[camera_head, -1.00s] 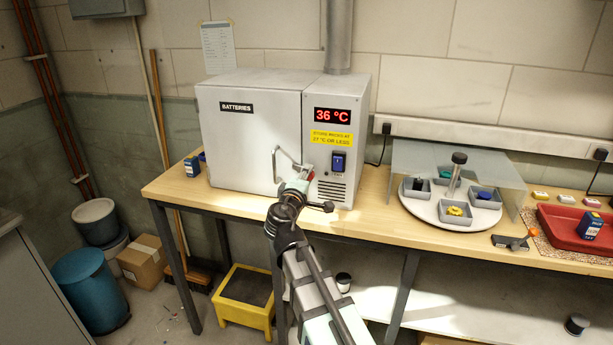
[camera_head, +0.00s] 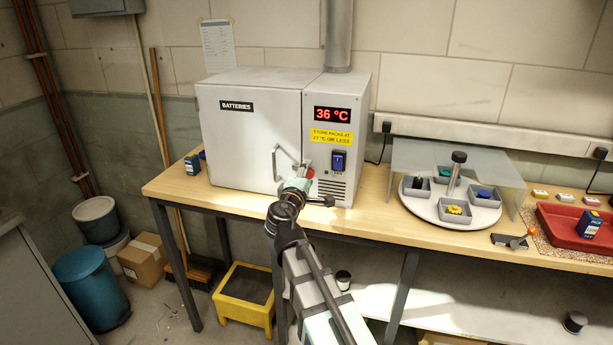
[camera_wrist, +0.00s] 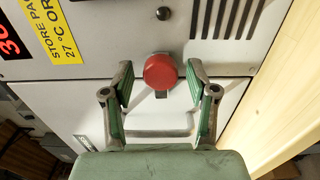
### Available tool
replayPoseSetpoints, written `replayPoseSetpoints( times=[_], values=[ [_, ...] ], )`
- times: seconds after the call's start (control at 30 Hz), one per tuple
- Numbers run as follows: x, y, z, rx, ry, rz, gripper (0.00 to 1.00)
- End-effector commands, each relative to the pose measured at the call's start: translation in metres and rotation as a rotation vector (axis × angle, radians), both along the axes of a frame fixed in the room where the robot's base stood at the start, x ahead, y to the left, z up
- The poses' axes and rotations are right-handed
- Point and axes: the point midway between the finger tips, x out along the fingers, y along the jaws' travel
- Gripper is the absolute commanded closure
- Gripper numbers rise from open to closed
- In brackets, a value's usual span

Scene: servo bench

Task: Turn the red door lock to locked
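The red door lock (camera_wrist: 160,71) is a round red knob on the front of the grey battery cabinet (camera_head: 250,145). In the wrist view it sits between my gripper's two fingers (camera_wrist: 158,85), with a visible gap on each side. A short dark tab shows under the knob. In the head view only a bit of the red lock (camera_head: 309,173) shows past my gripper (camera_head: 300,182), which is at the cabinet front. My gripper is open and empty. The cabinet door is shut, and its handle (camera_head: 282,165) is left of the lock.
A round turntable with grey bins (camera_head: 441,207) stands on the bench to the right.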

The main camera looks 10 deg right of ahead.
Motion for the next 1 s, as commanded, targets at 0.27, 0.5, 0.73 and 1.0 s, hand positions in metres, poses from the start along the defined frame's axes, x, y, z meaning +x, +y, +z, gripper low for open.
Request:
replayPoseSetpoints(
  times=[0.27,0.5,0.73,1.0],
  values=[
    [-0.002,0.001,-0.001,0.002,0.000,0.000,0.41],
    [-0.026,0.012,-0.001,0.002,0.000,0.001,0.41],
    [-0.066,0.032,-0.001,0.001,0.000,0.002,0.41],
    [-0.100,0.051,-0.001,0.001,0.000,0.001,0.41]
  ],
)
